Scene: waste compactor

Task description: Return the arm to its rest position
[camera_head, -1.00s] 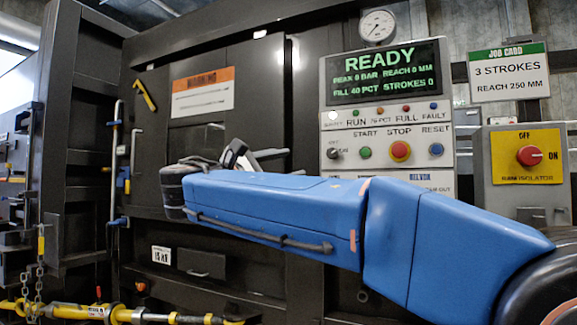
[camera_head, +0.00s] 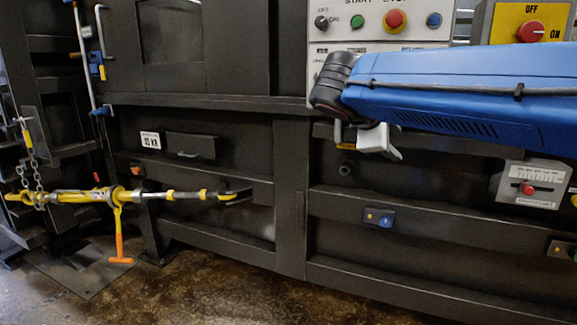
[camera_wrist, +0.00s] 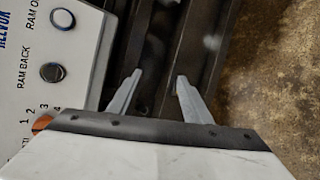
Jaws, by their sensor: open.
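My blue arm crosses the upper right of the head view, in front of the compactor's dark front (camera_head: 240,150) and below its control panel (camera_head: 385,25). Part of my gripper (camera_head: 375,140) shows under the dark wrist joint in the head view, and the rest is hidden behind the arm. In the wrist view my gripper's two fingers (camera_wrist: 155,88) stand apart with nothing between them. Beyond them are the dark frame beams (camera_wrist: 165,50). A grey panel with a "RAM BACK" button (camera_wrist: 52,72) lies to the left of the fingers.
A yellow bar tool (camera_head: 85,196) with an orange-handled lever (camera_head: 119,240) and a chain (camera_head: 25,170) is at the left. The brown floor (camera_head: 210,285) in front is clear.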

